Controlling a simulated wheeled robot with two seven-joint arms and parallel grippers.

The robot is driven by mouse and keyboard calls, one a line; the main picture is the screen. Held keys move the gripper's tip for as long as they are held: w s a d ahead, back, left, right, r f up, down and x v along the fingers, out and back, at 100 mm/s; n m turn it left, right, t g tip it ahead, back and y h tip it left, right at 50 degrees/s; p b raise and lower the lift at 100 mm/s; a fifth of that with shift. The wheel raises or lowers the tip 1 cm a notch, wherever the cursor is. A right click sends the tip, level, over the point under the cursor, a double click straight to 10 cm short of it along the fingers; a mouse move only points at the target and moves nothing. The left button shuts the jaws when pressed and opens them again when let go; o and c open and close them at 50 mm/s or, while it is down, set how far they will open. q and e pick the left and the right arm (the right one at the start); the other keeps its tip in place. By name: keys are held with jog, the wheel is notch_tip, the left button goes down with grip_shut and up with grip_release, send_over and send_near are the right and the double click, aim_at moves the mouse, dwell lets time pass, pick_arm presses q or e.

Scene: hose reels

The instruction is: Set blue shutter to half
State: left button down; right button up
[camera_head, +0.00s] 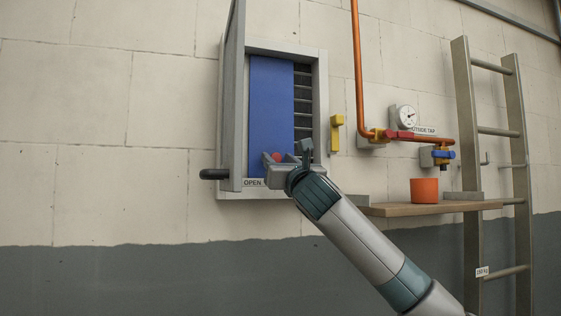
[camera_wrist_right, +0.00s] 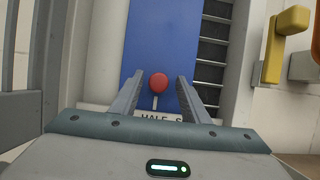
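The blue shutter (camera_head: 271,105) is a flat panel inside a grey wall box, covering most of the opening; dark slats (camera_head: 302,105) show to its right. A red knob (camera_head: 277,157) sits low on the shutter. My right gripper (camera_head: 287,160) is at the knob. In the right wrist view the shutter (camera_wrist_right: 160,40) is ahead, and the red knob (camera_wrist_right: 158,83) on its pale stem stands between the two open fingers (camera_wrist_right: 157,95), with a gap on each side. A label reading "HALF", partly hidden, lies below the knob. My left gripper is not in view.
The box's grey door (camera_head: 234,100) stands swung open on the left, with a dark handle (camera_head: 213,174) below and an "OPEN" label. A yellow latch (camera_head: 336,133) is at right. Pipes with a gauge (camera_head: 407,117), a shelf with an orange pot (camera_head: 424,190) and a ladder stand further right.

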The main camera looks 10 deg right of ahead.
jog(key=shift+s+f, duration=0.1)
jog(key=shift+s, duration=0.05)
jog(key=shift+s+d+f+b, duration=0.15)
jog(key=shift+s+f+b, duration=0.15)
jog(key=shift+s+b, duration=0.25)
jog(key=b+v, duration=0.8)
jog(key=v, duration=0.7)
jog(key=shift+s, duration=0.35)
jog(key=shift+d+f, duration=0.1)
jog(key=shift+f, duration=0.05)
